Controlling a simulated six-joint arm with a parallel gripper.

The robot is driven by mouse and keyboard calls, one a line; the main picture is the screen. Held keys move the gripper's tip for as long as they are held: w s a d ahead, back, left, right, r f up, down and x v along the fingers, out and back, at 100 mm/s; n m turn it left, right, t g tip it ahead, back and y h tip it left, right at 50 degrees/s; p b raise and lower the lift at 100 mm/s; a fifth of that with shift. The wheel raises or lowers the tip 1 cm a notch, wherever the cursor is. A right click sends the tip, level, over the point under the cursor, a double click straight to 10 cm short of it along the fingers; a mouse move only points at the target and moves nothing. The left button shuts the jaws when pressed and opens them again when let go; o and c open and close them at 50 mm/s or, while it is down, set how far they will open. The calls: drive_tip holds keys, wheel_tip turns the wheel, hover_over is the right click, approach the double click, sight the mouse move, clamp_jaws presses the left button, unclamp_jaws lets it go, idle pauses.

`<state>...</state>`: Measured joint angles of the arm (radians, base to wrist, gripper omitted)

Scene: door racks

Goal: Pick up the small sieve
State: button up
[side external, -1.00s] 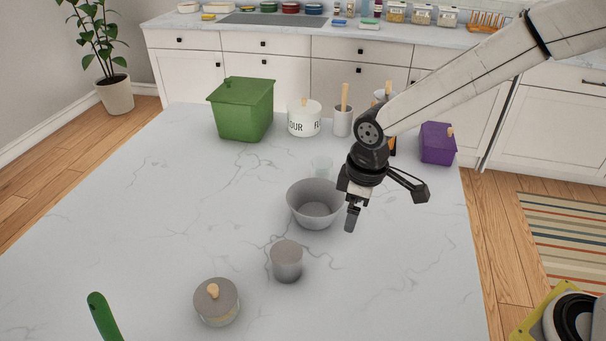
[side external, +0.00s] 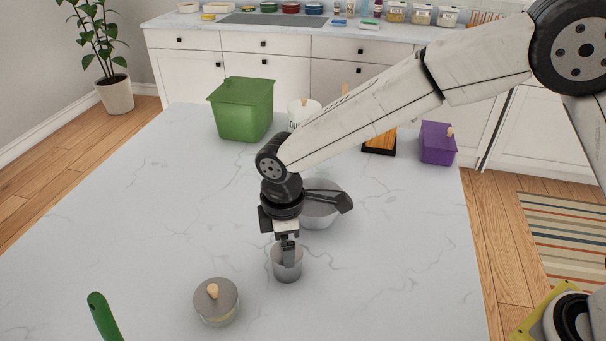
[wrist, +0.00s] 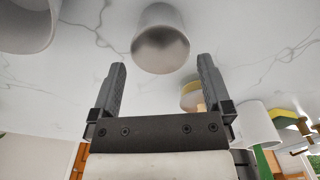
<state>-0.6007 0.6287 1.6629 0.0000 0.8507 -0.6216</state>
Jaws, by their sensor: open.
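The small sieve (side external: 287,269) looks like a small grey cup-shaped vessel standing upright on the marble table; I cannot make out any mesh. My gripper (side external: 288,257) points down over it, with the fingers overlapping its rim and inside in the side view. In the wrist view the small sieve (wrist: 160,40) lies just beyond the open fingertips (wrist: 161,72), centred between them. The jaws are empty and no contact with the sieve shows. My gripper hides part of the sieve's far rim.
A larger grey bowl (side external: 322,212) stands close behind, partly hidden by my wrist. A green box (side external: 242,112) and purple box (side external: 437,146) stand at the back.

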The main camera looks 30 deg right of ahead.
drive_tip(key=shift+f, duration=0.45)
drive_tip(key=shift+f, duration=2.6)
drive_tip(key=c, duration=1.2)
drive_tip(key=shift+o, duration=0.2)
drive_tip(key=shift+r, duration=0.1)
